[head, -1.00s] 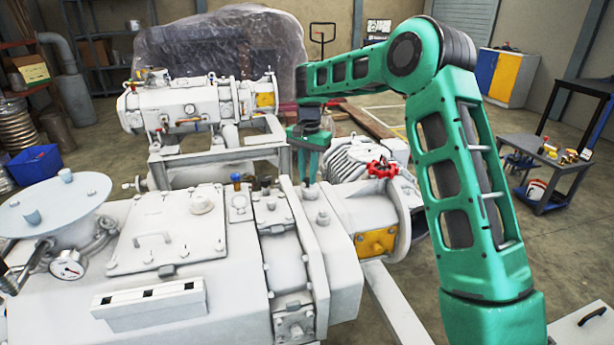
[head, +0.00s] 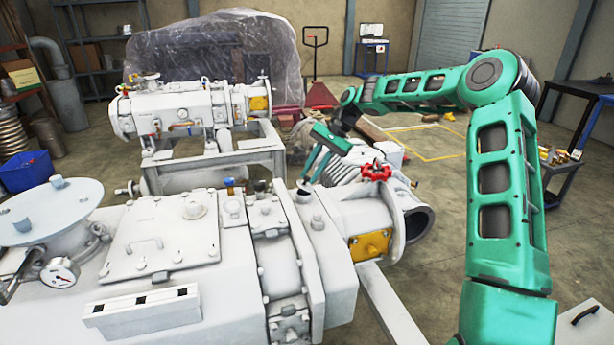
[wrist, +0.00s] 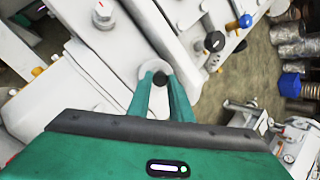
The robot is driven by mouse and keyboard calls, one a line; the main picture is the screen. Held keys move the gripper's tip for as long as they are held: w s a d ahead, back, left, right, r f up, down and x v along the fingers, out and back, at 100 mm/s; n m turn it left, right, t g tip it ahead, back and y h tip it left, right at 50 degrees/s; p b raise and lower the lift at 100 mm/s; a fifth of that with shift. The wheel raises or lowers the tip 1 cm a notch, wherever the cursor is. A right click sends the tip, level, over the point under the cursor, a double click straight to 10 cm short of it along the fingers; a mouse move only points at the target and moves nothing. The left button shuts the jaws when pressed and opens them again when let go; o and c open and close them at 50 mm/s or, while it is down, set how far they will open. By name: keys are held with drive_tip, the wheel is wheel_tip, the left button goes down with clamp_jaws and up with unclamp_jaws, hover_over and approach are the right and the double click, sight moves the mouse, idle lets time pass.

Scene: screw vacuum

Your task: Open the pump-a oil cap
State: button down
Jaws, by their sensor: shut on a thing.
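The big white pump (head: 170,220) fills the lower left and middle of the head view. My gripper (head: 304,188) reaches down onto its top, near the flanged joint, and is tilted. In the wrist view, the two green fingers of my gripper (wrist: 160,82) are shut on a small dark round cap (wrist: 160,77), which I take to be the oil cap. A pale round collar (wrist: 150,68) surrounds it on the white casing. In the head view the fingertips hide most of the cap. I cannot tell whether it has lifted from its seat.
A red valve wheel (head: 376,172) stands close to the right of my gripper. A pale round plug (head: 317,222) is just in front of the fingertips. A blue cap (head: 229,186) is to the left. A second white pump (head: 185,112) stands behind.

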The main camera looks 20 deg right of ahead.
drive_tip(key=shift+w+d+f+y, duration=0.1)
drive_tip(key=shift+d+y, duration=0.8)
drive_tip(key=shift+y, duration=0.6)
drive_tip(key=shift+d+f+y, duration=0.1)
drive_tip(key=shift+d+y, duration=0.75)
drive_tip(key=shift+y, duration=0.65)
drive_tip(key=c, duration=1.6)
unclamp_jaws()
drive_tip(key=s+a+r, duration=0.1)
drive_tip(key=a+r, duration=0.2)
drive_tip(key=s+a+r, duration=0.2)
drive_tip(key=a+r, duration=0.2)
drive_tip(key=s+a+r, duration=0.2)
drive_tip(key=a+r, duration=0.1)
drive_tip(key=shift+s+a+r, duration=0.1)
drive_tip(key=shift+a+r, duration=0.1)
drive_tip(key=shift+r, duration=0.2)
